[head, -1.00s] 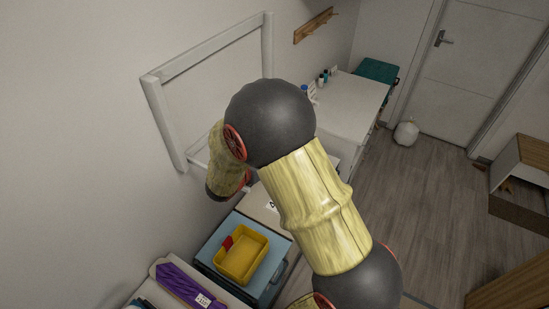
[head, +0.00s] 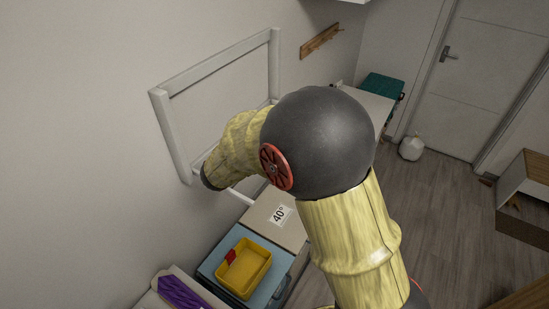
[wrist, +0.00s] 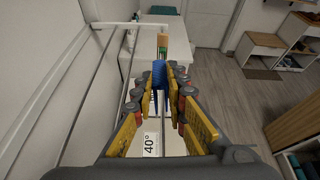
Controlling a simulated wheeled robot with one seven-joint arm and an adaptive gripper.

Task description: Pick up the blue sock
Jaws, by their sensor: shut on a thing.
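The blue sock (wrist: 159,75) shows in the wrist view as a bright blue piece between the fingertips of my gripper (wrist: 163,88). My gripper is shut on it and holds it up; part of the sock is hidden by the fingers. In the head view, my arm's large dark joint and yellow links fill the middle, and neither the gripper fingers nor the sock can be made out.
A white wall frame (head: 174,140) stands close beside my arm. Below are a beige box labelled 40° (head: 262,214), a yellow bin (head: 246,284) with a red item, and purple cloth (head: 180,292). A white bag (head: 411,149) lies near the door.

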